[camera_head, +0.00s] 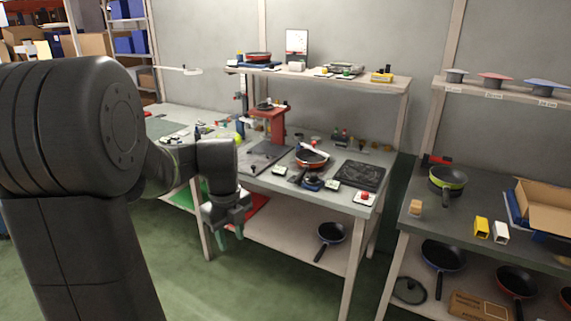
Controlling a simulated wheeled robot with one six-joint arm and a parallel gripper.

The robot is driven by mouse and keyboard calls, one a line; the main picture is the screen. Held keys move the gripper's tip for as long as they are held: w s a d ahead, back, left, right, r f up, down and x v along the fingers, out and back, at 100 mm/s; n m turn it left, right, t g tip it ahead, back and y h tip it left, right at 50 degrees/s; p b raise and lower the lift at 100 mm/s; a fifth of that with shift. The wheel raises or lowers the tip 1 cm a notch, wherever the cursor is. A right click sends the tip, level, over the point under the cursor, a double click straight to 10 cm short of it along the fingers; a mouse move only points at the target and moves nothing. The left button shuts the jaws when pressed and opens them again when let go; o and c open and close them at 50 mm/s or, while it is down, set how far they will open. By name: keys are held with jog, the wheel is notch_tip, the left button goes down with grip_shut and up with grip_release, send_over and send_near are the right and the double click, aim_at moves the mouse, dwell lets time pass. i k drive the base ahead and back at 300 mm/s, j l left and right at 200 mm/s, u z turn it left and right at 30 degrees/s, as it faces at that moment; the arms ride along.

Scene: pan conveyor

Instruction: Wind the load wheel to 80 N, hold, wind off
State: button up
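My gripper (230,233) hangs in front of the near edge of the middle workbench (262,182), pointing down. Its two greenish fingertips are apart with nothing between them. On the bench a red pan (312,158) sits in or on a small fixture. A dark blue round part (312,184) is just in front of the pan; I cannot tell whether it is the load wheel. A red press-like stand (270,120) holds a small dark pan farther back. Small display boxes (332,185) lie nearby, but no force reading is legible. My gripper touches none of these.
A dark textured plate (361,175) and a red button box (365,198) are at the bench's right. A shelf (330,78) overhangs the back. A right-hand bench (470,235) holds a green-rimmed pan (448,180) and an open carton (545,205). Green floor is clear in front.

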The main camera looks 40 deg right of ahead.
aim_at(313, 177)
jog(key=l+u, duration=0.45)
jog(key=l, duration=2.8)
jog(key=i, duration=0.05)
